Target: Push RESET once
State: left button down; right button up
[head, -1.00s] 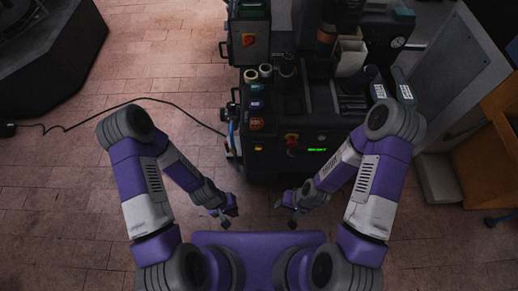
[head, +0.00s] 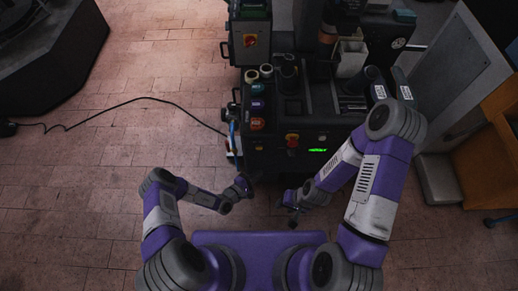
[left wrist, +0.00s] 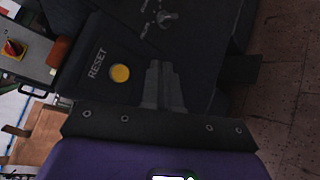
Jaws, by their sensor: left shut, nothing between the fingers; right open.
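The yellow round RESET button (left wrist: 120,73) sits on the dark machine panel in the left wrist view, beside the white RESET label (left wrist: 97,60). My left gripper (head: 244,184) is shut and empty in front of the machine. In the left wrist view its fingers (left wrist: 162,68) show to the right of the button, not over it. I cannot tell how far they are from the panel. My right gripper (head: 293,213) is open and empty, low in front of the machine.
The machine's front also carries a red knob (head: 292,138) and a green display (head: 317,150). Coloured rolls (head: 257,105) and cylinders stand on its top left. A black cable (head: 140,99) runs across the brick floor. A grey panel (head: 455,75) leans at the right.

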aim_at(259, 148)
dwell(0.3)
pick_arm(q)
jog(key=w+b, duration=0.5)
jog(key=w, duration=0.3)
jog(key=shift+w, duration=0.4)
jog(key=shift+w, duration=0.15)
dwell(1.7)
jog(key=shift+w, duration=0.3)
